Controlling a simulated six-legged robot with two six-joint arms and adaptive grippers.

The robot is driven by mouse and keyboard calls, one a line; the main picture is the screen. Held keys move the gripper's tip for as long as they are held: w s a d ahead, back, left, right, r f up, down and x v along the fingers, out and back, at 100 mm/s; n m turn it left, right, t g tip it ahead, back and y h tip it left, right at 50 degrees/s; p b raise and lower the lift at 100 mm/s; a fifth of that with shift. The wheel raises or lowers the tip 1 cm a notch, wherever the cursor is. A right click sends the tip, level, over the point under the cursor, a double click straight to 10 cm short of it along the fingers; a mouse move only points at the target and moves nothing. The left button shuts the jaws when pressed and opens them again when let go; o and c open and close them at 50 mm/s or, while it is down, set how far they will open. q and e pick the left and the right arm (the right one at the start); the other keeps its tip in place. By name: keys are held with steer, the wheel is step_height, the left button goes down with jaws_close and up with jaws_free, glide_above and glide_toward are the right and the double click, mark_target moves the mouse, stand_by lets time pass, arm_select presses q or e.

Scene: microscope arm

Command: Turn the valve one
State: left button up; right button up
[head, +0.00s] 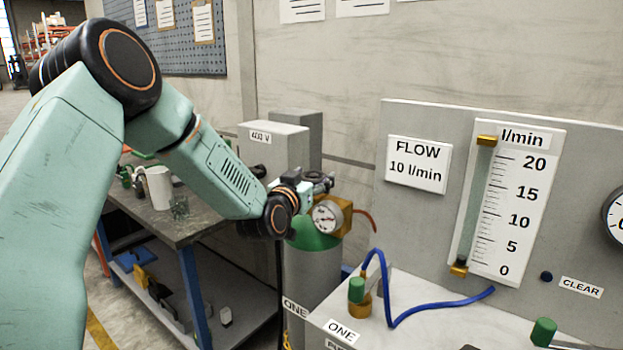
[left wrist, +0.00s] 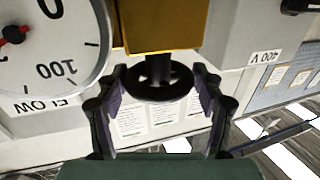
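The cylinder labelled ONE (head: 312,275) is grey with a green shoulder and stands beside the bench. On its top is a brass valve block (head: 341,210) with a round white gauge (head: 327,217). My left gripper (head: 318,182) is at the valve block. In the left wrist view the black handwheel (left wrist: 158,92) sits under the brass block, between the fingers of my left gripper (left wrist: 159,82). The fingers are spread, one on each side of the wheel and very close to its rim; contact cannot be told. My right gripper is not in view.
A panel carries a FLOW 10 l/min sign (head: 418,164) and a flow scale (head: 510,205), its dark float near 0. Below are a green-capped fitting (head: 357,290) with a blue hose (head: 400,312) and another green knob (head: 543,331). A workbench (head: 190,225) stands left; a grey 400 V box (head: 275,145) stands behind.

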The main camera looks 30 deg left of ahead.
arm_select(q)
steer(key=shift+d+r, duration=0.1)
steer(key=c, duration=0.3)
steer(key=shift+c, duration=1.3)
steer(key=shift+w+d+r+n+g+y, duration=0.1)
steer(key=shift+n+g+y, duration=0.4)
steer(key=shift+n+y, duration=1)
steer(key=shift+r+n+g+y+p, duration=0.1)
steer(key=shift+n+g+y+p, duration=0.15)
steer(key=shift+n+g+y, duration=0.65)
steer(key=shift+n+g+y+p, duration=0.2)
steer(key=shift+n+y, duration=0.1)
steer(key=shift+y, duration=1.2)
steer(key=o, duration=1.2)
steer(key=shift+f, duration=0.2)
steer(key=shift+c, duration=0.2)
